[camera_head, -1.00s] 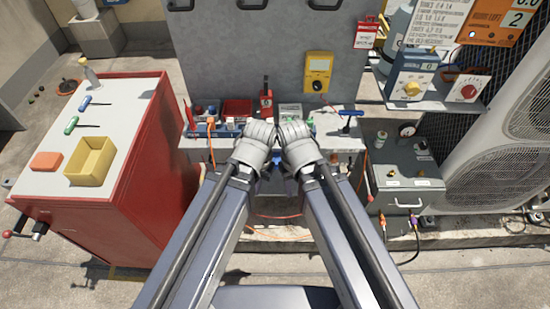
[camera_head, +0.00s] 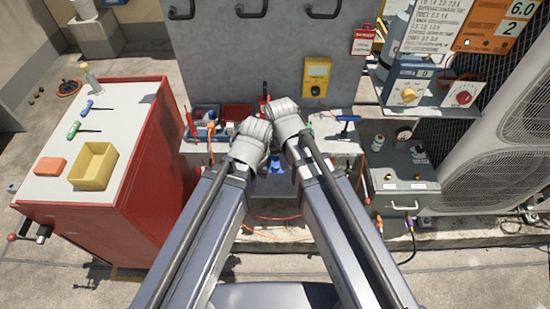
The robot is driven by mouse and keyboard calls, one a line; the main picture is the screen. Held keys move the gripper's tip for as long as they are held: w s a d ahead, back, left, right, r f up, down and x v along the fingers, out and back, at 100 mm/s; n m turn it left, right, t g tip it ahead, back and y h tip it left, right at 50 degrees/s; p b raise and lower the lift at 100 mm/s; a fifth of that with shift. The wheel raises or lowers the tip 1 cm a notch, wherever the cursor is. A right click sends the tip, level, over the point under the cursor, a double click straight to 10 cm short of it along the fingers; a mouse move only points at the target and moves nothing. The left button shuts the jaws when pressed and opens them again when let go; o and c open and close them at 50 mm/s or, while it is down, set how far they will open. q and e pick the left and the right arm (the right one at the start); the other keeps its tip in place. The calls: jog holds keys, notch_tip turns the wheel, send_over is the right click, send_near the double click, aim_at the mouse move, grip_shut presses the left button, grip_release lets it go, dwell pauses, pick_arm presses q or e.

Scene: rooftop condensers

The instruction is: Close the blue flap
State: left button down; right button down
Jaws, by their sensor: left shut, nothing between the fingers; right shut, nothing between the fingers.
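A small blue part (camera_head: 276,166) shows low between my two forearms, in front of the shelf edge. It may be the blue flap, but my arms cover most of it and I cannot tell how far it stands open. My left gripper (camera_head: 254,130) is the lower one, shut and empty. My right gripper (camera_head: 284,109) is just above and to its right, also shut and empty. Both are in front of the grey panel's shelf, seen from behind, with their fingertips mostly hidden. I cannot tell whether either touches anything.
A red cabinet (camera_head: 150,165) with a yellow bin (camera_head: 93,165) stands at left. The grey panel (camera_head: 240,60) carries a yellow meter (camera_head: 317,76). A blue T-handle (camera_head: 348,119) stands right of my grippers. A grey box (camera_head: 404,180) and white condenser (camera_head: 490,170) are at right.

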notch_tip(320, 180, up, 3)
jog(key=m+p, duration=0.2)
jog(key=p, duration=0.1)
send_over(276, 166)
jog(key=a, duration=0.1)
jog(key=f+b, duration=1.3)
jog(key=b, duration=0.1)
jog(key=shift+d+f, duration=0.35)
jog(key=shift+f, duration=0.05)
jog(key=shift+s+d, duration=0.1)
